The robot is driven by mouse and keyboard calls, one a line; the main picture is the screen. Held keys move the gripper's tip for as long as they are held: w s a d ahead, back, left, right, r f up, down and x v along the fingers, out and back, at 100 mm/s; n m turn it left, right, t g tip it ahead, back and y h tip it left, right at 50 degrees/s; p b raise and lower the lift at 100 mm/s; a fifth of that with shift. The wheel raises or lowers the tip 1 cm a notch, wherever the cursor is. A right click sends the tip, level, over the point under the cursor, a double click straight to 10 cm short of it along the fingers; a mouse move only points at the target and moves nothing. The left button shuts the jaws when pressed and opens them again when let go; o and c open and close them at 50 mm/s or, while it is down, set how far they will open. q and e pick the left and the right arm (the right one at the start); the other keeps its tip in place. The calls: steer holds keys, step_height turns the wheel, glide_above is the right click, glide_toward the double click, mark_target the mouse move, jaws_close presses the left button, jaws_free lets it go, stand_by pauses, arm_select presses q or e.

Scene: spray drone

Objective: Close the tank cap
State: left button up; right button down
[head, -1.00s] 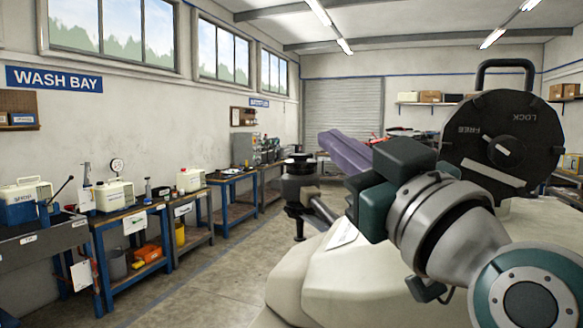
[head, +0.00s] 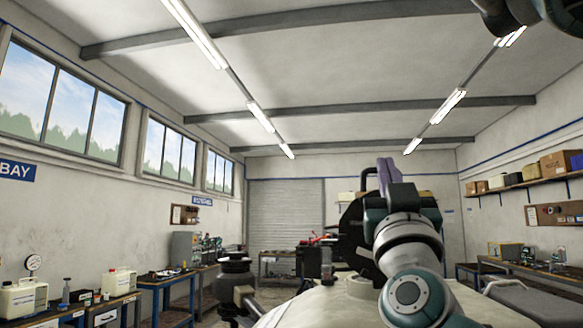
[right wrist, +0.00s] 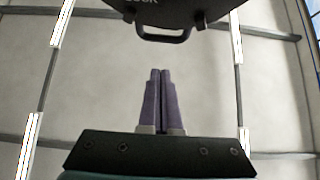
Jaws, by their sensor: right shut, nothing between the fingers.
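The tank cap (head: 351,228) is a black disc standing upright on the pale tank (head: 330,308), partly hidden behind my right arm in the head view. Its loop handle (head: 369,176) rises above it. In the right wrist view, the cap's dark edge (right wrist: 165,8) and handle (right wrist: 166,37) show at the top, beyond my fingertips. My right gripper (head: 386,163) points upward with its purple fingers together and empty. In the right wrist view, the closed fingers (right wrist: 160,73) are apart from the handle. My left gripper is not in view.
A dark motor-like part (head: 235,262) stands left of the tank. Another dark part (head: 512,14) hangs into the top right corner; I cannot tell what it is. Workbenches (head: 165,279) line the left wall and a shelf (head: 530,184) the right. The space above the gripper looks clear.

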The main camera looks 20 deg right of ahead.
steer(key=shift+w+d+f, duration=0.15)
steer(key=shift+w+d, duration=0.35)
steer(key=shift+w, duration=0.25)
steer(key=shift+w+d+f, duration=0.1)
steer(key=shift+w+d, duration=0.35)
steer(key=shift+w, duration=0.3)
